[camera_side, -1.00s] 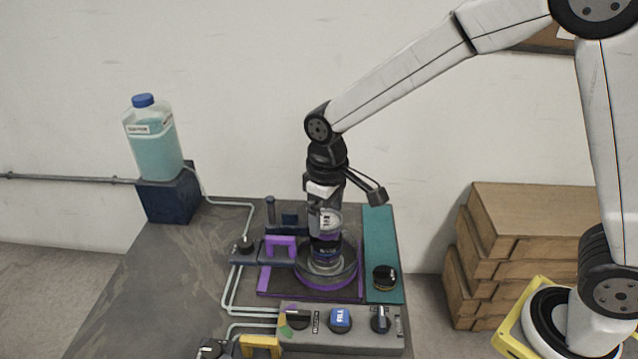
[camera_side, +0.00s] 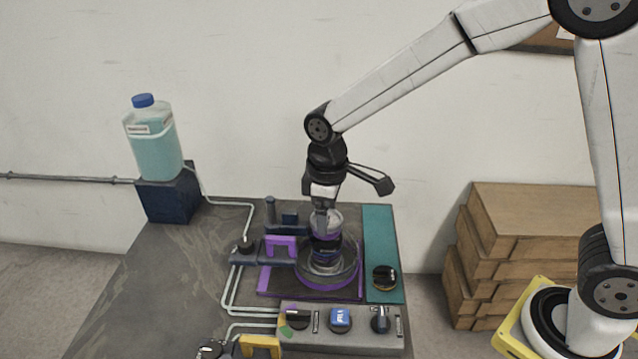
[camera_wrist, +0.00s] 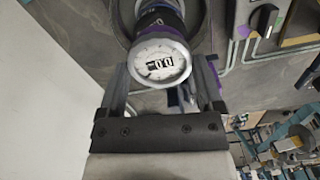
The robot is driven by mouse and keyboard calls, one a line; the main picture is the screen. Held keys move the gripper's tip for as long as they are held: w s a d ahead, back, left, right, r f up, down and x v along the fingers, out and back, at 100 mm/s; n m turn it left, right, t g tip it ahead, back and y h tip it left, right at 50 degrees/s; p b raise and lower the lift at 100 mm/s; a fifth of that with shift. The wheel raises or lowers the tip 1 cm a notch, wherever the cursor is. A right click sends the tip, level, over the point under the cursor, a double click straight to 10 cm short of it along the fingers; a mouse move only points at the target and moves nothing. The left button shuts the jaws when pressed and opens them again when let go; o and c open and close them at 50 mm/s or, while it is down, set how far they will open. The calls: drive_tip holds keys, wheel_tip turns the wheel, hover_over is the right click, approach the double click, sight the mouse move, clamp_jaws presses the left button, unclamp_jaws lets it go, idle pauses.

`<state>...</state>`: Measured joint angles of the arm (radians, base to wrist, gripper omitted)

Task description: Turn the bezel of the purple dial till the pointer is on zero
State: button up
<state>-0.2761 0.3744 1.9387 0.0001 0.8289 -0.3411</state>
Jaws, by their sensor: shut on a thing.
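The dial (camera_wrist: 160,62) has a round white face with dark characters and a pale bezel, on a dark body with purple trim. Where its pointer stands is too small to tell. In the side view the dial (camera_side: 326,246) stands upright over a round dish with a purple rim (camera_side: 327,284). My gripper (camera_side: 324,212) comes down from above. In the wrist view its fingers lie on either side of the bezel, shut on it. The fingers hide part of the bezel.
A purple bracket (camera_side: 280,240) stands close left of the dial. A control box (camera_side: 340,342) with knobs and a blue button is in front. A teal strip (camera_side: 380,232) with a black knob (camera_side: 384,277) lies right. A bottle (camera_side: 153,150) stands at the back left.

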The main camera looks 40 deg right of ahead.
drive_tip(key=o, duration=1)
drive_tip(key=shift+r, duration=0.1)
drive_tip(key=shift+r, duration=3.9)
drive_tip(key=s+d+f+m+t, duration=0.2)
drive_tip(key=s+d+f+m, duration=0.5)
drive_tip(key=s+d+f, duration=0.3)
drive_tip(key=shift+s+d+f+t, duration=0.15)
drive_tip(key=shift+s+d+t, duration=0.15)
drive_tip(key=shift+s+d, duration=0.5)
